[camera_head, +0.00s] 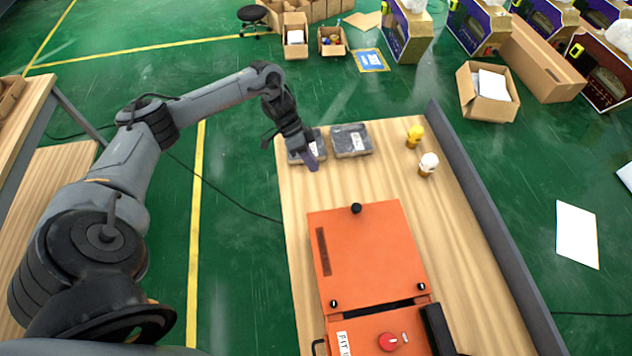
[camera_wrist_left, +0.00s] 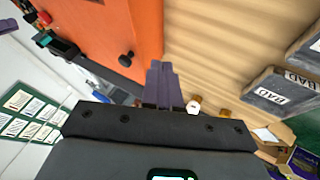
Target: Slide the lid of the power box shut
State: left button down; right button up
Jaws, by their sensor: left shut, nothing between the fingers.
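The orange power box (camera_head: 380,335) stands at the front of the wooden table, with a red knob on its near part. Its broad flat orange lid (camera_head: 370,250) lies beyond that part and has a black knob at its far edge. A narrow dark gap shows between the lid's near edge and the red-knob part.
Two grey trays, left (camera_head: 295,157) and right (camera_head: 352,141), sit at the table's far left. A yellow-topped bottle (camera_head: 414,136) and a white-topped bottle (camera_head: 428,164) stand to their right. A dark rail (camera_head: 490,215) runs along the right edge. Wood between trays and lid is clear.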

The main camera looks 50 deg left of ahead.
pick_arm(q)
jog(key=d+f+p, duration=0.4)
jog(key=d+f, duration=0.3)
jog(key=d, duration=0.2)
jog(key=shift+s+f, duration=0.3)
jog(key=shift+s, duration=0.05)
jog(key=shift+d, duration=0.1)
